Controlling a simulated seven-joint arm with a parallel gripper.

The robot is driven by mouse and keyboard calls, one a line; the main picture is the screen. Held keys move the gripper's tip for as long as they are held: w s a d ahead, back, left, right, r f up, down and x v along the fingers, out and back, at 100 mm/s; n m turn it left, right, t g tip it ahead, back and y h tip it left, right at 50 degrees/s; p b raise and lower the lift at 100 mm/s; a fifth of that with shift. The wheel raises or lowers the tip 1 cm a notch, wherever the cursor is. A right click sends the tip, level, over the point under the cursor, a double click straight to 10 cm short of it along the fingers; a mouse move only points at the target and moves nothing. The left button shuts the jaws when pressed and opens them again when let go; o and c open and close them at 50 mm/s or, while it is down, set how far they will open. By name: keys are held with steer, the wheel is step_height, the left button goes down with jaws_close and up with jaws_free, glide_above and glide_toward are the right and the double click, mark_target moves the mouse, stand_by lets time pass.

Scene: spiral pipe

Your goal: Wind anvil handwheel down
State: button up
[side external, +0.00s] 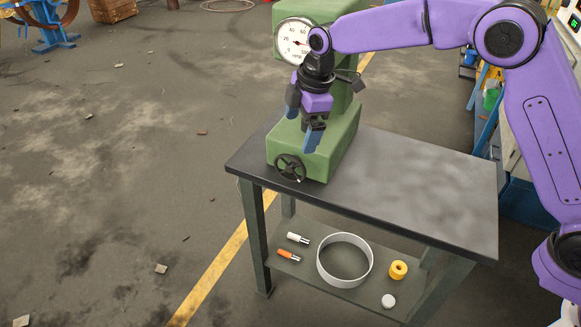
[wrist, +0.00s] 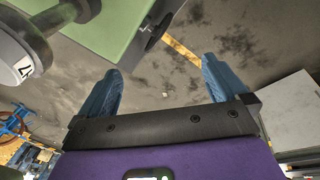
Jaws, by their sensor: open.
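The black handwheel (side external: 290,168) is on the front of the green machine's base (side external: 325,150), low and near the table edge. It has spokes and a small light-tipped handle at its lower right. My gripper (side external: 303,132) hangs above the handwheel, in front of the machine. Its blue fingers are apart, with nothing between them in the wrist view (wrist: 160,68). The fingers appear clear of the wheel. In the wrist view, the green base (wrist: 105,28) is at the top, with a dark part at its edge that may be the wheel.
The machine's dial gauge (side external: 296,41) is close behind my wrist. The dark table (side external: 420,185) is bare to the right. Open floor lies left.

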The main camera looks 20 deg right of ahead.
steer(key=d+n+y, duration=0.1)
steer(key=d+n, duration=0.1)
steer(key=n, duration=0.7)
glide_toward(285, 178)
steer(key=shift+t, duration=0.3)
steer(key=x, duration=0.6)
steer(key=shift+d+f, duration=0.1)
steer(key=shift+d, duration=0.15)
steer(key=c, duration=0.7)
